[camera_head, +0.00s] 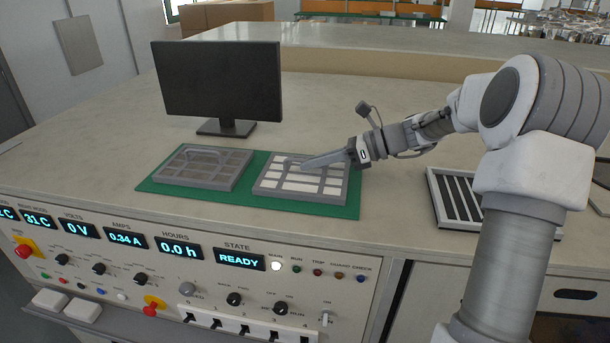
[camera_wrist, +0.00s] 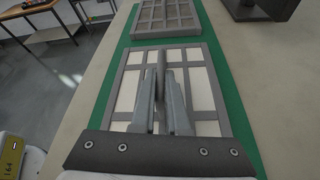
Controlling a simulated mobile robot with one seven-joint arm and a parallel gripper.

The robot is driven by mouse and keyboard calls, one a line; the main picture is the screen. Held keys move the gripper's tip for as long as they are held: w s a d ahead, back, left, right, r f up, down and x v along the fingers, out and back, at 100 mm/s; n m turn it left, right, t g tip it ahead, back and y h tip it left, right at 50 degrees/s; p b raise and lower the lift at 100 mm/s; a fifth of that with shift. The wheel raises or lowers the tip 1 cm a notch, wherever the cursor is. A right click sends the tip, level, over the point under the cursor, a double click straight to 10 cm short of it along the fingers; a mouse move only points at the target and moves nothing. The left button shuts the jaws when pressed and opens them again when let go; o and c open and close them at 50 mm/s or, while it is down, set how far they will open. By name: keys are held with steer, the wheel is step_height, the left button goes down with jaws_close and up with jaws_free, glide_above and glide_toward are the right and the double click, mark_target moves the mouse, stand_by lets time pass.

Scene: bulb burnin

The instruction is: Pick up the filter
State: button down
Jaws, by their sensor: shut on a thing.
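A filter with white panels in a grey grid frame (camera_head: 326,190) is at the right end of a green mat (camera_head: 345,211). It also fills the middle of the wrist view (camera_wrist: 208,88). My gripper (camera_head: 291,163) reaches over this filter from the right. Its fingers (camera_wrist: 162,82) are shut on the filter's upright grey handle, which the fingers mostly hide. The filter looks flat and on or very close to the mat; I cannot tell if there is a gap. A second, greyer filter (camera_head: 187,170) with its own handle lies on the mat to the left.
A black monitor (camera_head: 218,82) stands behind the mat. A slotted grey tray (camera_head: 452,207) lies at the right, near my arm. The console panel (camera_head: 215,235) with displays and knobs runs along the front edge.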

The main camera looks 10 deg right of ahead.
steer(key=shift+r, duration=0.5)
steer(key=r, duration=0.3)
steer(key=shift+d+r, duration=0.3)
steer(key=shift+d, duration=0.1)
steer(key=r+v, duration=0.1)
steer(key=v, duration=1.1)
steer(key=shift+w+r, duration=0.15)
steer(key=shift+r, duration=0.35)
